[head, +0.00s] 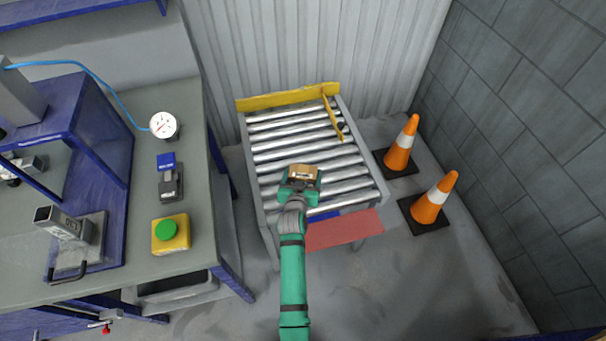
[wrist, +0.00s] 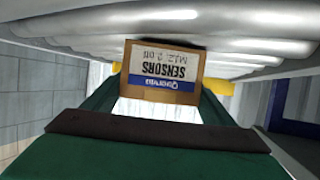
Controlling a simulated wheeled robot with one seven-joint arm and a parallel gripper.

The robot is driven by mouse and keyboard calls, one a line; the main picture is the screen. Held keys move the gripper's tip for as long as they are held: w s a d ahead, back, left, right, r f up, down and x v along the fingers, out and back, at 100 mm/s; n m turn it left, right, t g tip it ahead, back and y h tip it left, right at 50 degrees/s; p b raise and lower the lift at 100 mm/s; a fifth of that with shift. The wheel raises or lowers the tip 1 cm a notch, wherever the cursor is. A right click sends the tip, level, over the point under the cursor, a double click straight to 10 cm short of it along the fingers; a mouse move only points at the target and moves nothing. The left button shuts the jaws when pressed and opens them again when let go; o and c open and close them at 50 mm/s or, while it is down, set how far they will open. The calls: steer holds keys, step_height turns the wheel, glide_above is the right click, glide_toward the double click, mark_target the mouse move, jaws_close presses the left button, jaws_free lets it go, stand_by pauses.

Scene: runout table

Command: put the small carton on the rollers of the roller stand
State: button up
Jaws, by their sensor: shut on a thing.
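The small carton (wrist: 162,72) is brown with a white and blue label reading SENSORS, upside down in the wrist view. My gripper (wrist: 158,95) is shut on it, with a green finger on each side. In the head view the carton (head: 303,172) shows at the tip of my green arm, over the near half of the roller stand. The roller stand (head: 253,190) has several silver rollers (head: 300,143) in a grey frame. The wrist view shows rollers (wrist: 215,45) close to the carton; I cannot tell whether it touches them.
A yellow stop (head: 285,98) edges the stand's far end, and a yellow bar (head: 331,117) lies along its right part. Two orange cones (head: 402,145) (head: 432,202) stand at right. A workbench (head: 205,215) with a gauge and green button is at left.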

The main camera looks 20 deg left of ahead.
steer(key=o, duration=1.1)
steer(key=shift+o, duration=0.2)
